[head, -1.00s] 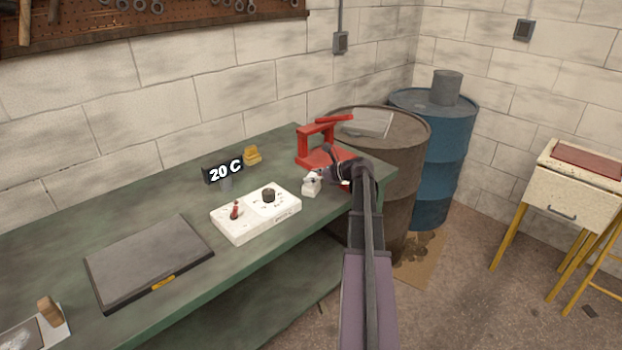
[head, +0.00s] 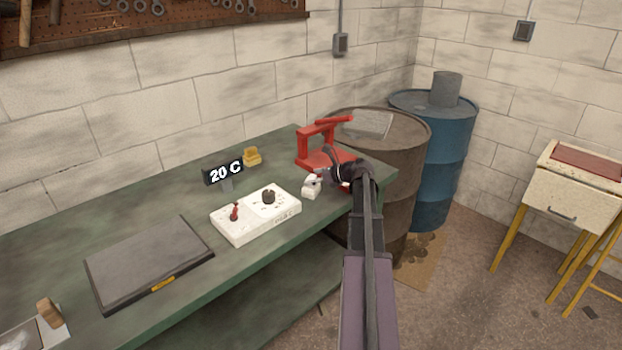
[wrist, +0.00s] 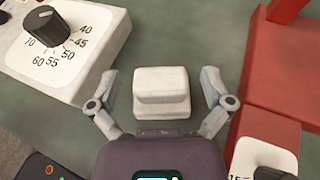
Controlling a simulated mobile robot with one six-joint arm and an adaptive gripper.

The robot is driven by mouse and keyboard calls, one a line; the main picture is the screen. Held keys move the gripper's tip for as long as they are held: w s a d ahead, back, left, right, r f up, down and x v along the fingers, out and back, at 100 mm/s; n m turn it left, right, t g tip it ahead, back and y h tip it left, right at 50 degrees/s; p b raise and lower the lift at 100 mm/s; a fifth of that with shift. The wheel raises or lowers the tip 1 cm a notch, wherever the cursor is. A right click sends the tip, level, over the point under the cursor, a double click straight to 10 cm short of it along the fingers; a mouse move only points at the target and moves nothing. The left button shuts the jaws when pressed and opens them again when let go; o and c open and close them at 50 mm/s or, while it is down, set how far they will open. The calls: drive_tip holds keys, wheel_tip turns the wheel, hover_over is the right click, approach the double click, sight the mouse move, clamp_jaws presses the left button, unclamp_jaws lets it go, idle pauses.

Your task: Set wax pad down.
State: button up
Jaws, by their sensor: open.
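A small white stepped block, which looks like the wax pad (head: 311,188), sits on the green bench between the white dial box and the red frame. It also shows in the wrist view (wrist: 161,98), upright and flat on the bench. My gripper (wrist: 160,76) is open, with one finger on each side of the pad and a gap on both sides. In the head view my gripper (head: 323,166) is just right of the pad and partly hidden by my own wrist.
The white dial box (head: 256,214) stands close left of the pad, and the red frame (head: 322,150) close right. A "20 C" display (head: 223,172), yellow blocks (head: 252,156) and a dark flat plate (head: 150,262) are farther left. A brown barrel (head: 400,160) stands beyond the bench end.

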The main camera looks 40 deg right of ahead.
drive_tip(key=p+v, duration=0.4)
drive_tip(key=v, duration=0.8)
